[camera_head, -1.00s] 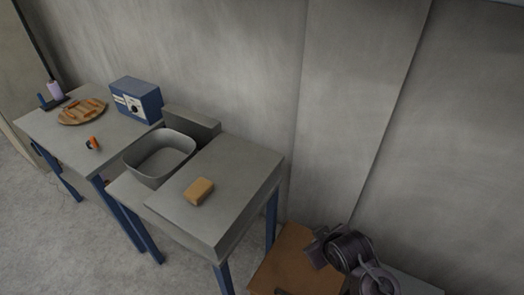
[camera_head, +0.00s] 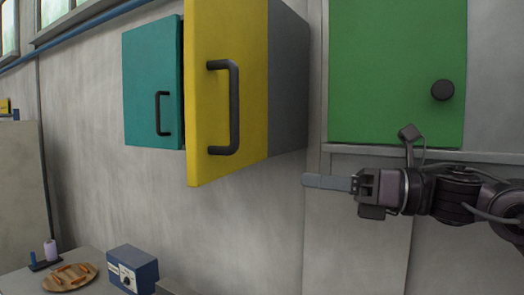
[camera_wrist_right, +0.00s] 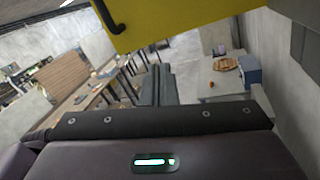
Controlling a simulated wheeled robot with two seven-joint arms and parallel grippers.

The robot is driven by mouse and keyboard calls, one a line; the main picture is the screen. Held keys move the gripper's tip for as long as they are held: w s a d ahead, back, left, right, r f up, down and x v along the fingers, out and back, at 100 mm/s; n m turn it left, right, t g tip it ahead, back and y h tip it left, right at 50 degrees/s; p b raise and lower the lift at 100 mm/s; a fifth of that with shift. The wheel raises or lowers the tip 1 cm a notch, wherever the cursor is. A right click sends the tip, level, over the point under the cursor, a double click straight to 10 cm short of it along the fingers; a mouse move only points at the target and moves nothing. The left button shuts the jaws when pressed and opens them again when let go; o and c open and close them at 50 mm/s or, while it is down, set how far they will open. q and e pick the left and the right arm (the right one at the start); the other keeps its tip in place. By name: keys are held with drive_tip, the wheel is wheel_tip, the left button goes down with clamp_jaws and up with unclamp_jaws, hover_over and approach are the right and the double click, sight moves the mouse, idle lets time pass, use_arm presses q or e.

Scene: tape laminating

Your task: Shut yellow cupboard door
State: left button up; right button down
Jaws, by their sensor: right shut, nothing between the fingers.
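The yellow cupboard door (camera_head: 227,85) has a dark bar handle and stands open, swung out from its grey cupboard body (camera_head: 287,80) on the wall. Its lower part also shows at the top of the right wrist view (camera_wrist_right: 170,18), with the handle at upper left. My right gripper (camera_head: 308,181) is shut and empty. In the head view it points left, below and to the right of the yellow door, apart from it. My left gripper is in neither view.
A teal cupboard door (camera_head: 150,85) is left of the yellow one, and a green door (camera_head: 396,70) with a round knob is to the right. Below left are a blue box (camera_head: 132,268) and a round board (camera_head: 70,277) on a table. The wall below the yellow door is clear.

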drive_tip(key=s+d+r+n+g, duration=0.2)
drive_tip(key=s+d+r+n, duration=0.2)
drive_tip(key=s+r+n, duration=0.15)
drive_tip(key=p+x, duration=0.6)
drive_tip(key=x, duration=0.7)
drive_tip(key=shift+s+a+r+m+p, duration=0.2)
drive_tip(key=shift+a+r+m+p, duration=0.15)
drive_tip(key=shift+m+p, duration=0.1)
